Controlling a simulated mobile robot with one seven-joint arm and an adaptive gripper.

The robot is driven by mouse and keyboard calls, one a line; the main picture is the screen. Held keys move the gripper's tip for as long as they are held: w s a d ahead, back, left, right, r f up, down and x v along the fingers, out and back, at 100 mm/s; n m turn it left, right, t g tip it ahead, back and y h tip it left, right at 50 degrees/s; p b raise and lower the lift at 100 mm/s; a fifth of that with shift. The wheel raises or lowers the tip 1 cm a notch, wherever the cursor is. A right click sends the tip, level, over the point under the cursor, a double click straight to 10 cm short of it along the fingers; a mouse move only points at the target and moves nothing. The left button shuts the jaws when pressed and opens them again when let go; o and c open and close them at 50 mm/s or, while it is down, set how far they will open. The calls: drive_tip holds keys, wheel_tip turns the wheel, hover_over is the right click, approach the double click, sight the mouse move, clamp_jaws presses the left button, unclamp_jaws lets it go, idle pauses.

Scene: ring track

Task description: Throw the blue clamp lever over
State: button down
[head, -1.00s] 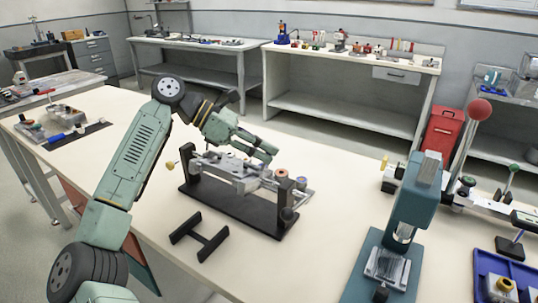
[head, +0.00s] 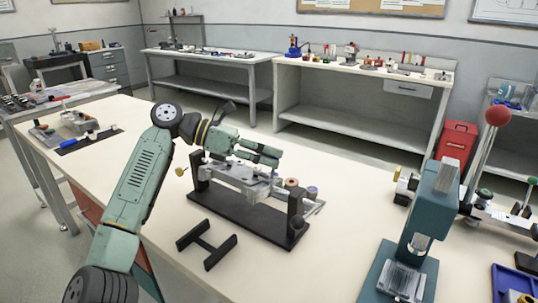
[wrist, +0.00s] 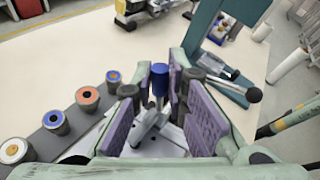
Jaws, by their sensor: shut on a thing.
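The blue clamp lever (wrist: 160,82) shows in the wrist view as a blue grip between my purple finger pads, above grey metal clamp parts (wrist: 153,118). My gripper (wrist: 157,105) is shut on it, though the picture leaves the contact faces unclear. In the head view my gripper (head: 276,157) hangs just above the clamp fixture (head: 240,210), a dark base with two end posts and grey metal parts between them. My fingers hide the lever there.
In the wrist view a dark rail (wrist: 78,143) with several ringed bushings lies left of my gripper. A black H-shaped stand (head: 206,244) sits in front of the fixture. A teal press (head: 420,225) stands to the right. The white table (head: 345,190) is clear between fixture and press.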

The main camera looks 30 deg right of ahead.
drive_tip(key=c, duration=1.6)
unclamp_jaws()
drive_tip(key=v, duration=1.2)
drive_tip(key=shift+r, duration=0.1)
